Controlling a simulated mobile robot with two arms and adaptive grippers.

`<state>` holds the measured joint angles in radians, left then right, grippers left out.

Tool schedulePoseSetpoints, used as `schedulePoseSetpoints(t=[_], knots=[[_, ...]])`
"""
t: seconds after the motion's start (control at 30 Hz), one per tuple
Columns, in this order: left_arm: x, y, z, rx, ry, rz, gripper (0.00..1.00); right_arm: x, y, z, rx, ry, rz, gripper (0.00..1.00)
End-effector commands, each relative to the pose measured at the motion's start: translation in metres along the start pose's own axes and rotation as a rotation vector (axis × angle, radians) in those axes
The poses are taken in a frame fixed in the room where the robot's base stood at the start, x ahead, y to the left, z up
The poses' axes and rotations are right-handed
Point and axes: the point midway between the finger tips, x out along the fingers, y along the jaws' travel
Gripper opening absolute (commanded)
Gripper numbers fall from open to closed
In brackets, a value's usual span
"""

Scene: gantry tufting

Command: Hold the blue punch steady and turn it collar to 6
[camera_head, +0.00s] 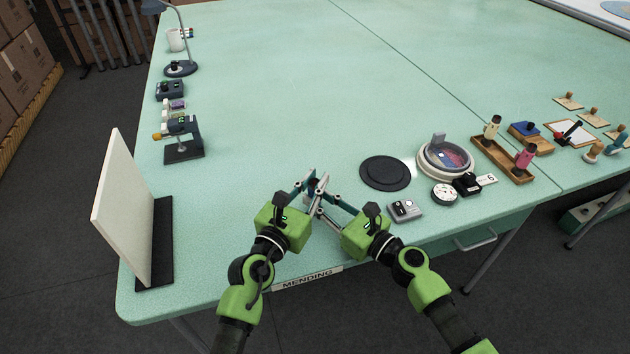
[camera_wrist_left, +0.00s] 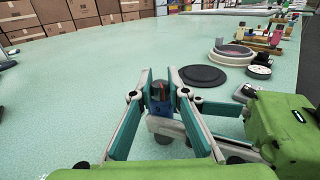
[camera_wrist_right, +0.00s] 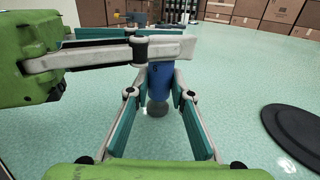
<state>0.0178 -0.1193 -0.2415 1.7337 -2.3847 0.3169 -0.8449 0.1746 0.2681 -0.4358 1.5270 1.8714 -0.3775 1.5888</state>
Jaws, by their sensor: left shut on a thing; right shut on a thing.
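The blue punch (camera_wrist_left: 160,106) stands about upright between my two grippers, near the table's front edge. Its dark top shows in the left wrist view, and its blue body (camera_wrist_right: 159,82) and round grey foot show in the right wrist view. My left gripper (camera_head: 309,184) is shut on its upper part. My right gripper (camera_head: 322,199) is shut on the blue body lower down. The fingers cross at the punch and hide much of it. A white card marked 6 (camera_head: 487,180) lies at the right.
A black round mat (camera_head: 385,173) and a small grey device (camera_head: 404,210) lie right of my grippers. A dial (camera_head: 445,194), a round dish (camera_head: 445,158) and a wooden tray (camera_head: 491,150) stand farther right. A white upright board (camera_head: 127,208) stands left. The table behind is clear.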

Motion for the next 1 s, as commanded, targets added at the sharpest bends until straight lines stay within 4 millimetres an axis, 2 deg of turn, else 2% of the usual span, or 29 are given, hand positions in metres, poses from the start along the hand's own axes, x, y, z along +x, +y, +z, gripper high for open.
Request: schedulePoseSetpoints(t=[0.07, 0.1, 0.13, 0.57, 0.67, 1.0], knots=[[0.0, 0.001, -0.002, 0.001, 0.003, 0.001, 0.0, 0.0, 0.001, 0.0, -0.001, -0.001, 0.003, 0.0], [0.0, 0.001, -0.002, 0.001, 0.003, 0.001, 0.26, 0.0, 0.001, 0.0, -0.001, -0.001, 0.003, 0.0], [0.0, 0.001, -0.001, 0.001, 0.003, 0.001, 0.33, 0.0, 0.001, 0.0, -0.001, -0.001, 0.003, 0.0], [-0.006, 0.001, -0.001, 0.001, 0.001, 0.0, 0.33, 0.0, 0.0, 0.0, 0.0, 0.0, 0.0, 0.0], [-0.019, 0.0, -0.001, 0.0, 0.002, 0.0, 0.33, 0.0, 0.0, 0.0, 0.0, 0.0, -0.001, 0.0], [-0.089, 0.001, -0.002, 0.002, 0.004, 0.0, 0.33, 0.0, 0.0, 0.0, 0.0, 0.001, -0.001, 0.0]])
